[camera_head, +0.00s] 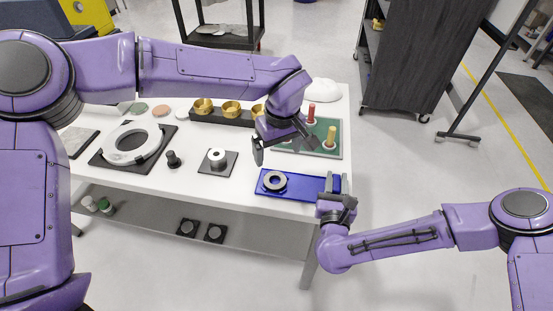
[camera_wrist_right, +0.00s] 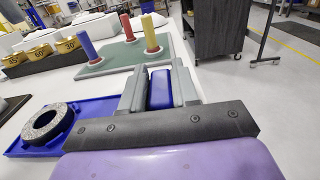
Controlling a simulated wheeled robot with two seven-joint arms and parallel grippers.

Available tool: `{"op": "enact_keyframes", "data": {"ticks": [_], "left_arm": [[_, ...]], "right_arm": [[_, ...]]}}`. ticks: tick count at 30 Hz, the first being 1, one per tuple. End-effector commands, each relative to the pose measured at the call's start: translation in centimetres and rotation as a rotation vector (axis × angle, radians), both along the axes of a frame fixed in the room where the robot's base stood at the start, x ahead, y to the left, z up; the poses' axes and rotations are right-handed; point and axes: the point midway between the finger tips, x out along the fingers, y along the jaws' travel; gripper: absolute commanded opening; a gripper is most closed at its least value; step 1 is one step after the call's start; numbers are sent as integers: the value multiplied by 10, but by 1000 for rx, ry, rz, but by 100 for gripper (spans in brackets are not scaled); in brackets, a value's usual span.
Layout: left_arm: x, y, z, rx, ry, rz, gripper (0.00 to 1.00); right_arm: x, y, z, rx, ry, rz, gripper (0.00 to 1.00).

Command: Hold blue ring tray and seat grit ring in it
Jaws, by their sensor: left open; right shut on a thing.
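The blue ring tray (camera_head: 309,190) lies near the front right edge of the white table; part of it also shows in the right wrist view (camera_wrist_right: 92,112). The speckled grey grit ring (camera_head: 275,181) lies on the left part of the tray; it also shows in the right wrist view (camera_wrist_right: 47,122). I cannot tell whether it is fully seated. My right gripper (camera_head: 337,184) is shut on the tray's right end, with blue between its fingers in the wrist view (camera_wrist_right: 160,85). My left gripper (camera_head: 285,151) is open and empty, above and behind the tray.
A green board (camera_head: 334,151) with upright coloured pegs stands just behind the tray. Brass cups in a dark rack (camera_head: 231,114) are at the back. A white cylinder on a dark plate (camera_head: 217,157) and a large white ring (camera_head: 132,145) stand to the left.

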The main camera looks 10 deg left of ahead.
Motion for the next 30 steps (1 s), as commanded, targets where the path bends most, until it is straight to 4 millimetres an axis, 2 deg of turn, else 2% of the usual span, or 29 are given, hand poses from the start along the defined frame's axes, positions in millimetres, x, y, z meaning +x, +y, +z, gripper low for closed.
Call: {"op": "enact_keyframes", "data": {"ticks": [6, 7, 9, 10, 20, 23, 30], "left_arm": [[0, 0, 2, 0, -1, 1, 95], [0, 0, 2, 0, -1, 1, 95], [0, 0, 2, -1, -2, 1, 95], [0, 0, 2, -1, -2, 1, 95], [1, 0, 2, -1, -2, 0, 95], [1, 0, 2, -1, -2, 0, 95], [1, 0, 2, -1, -2, 0, 95]], "right_arm": [[0, 0, -1, -1, 3, -1, 0], [0, 0, -1, -1, 3, -1, 33], [0, 0, -1, -1, 3, 0, 55], [0, 0, -1, -1, 3, 0, 59], [-5, 0, 0, 0, 1, 1, 59], [-21, 1, -1, 0, 2, 3, 59], [-82, 2, 0, -1, 1, 7, 59]]}}
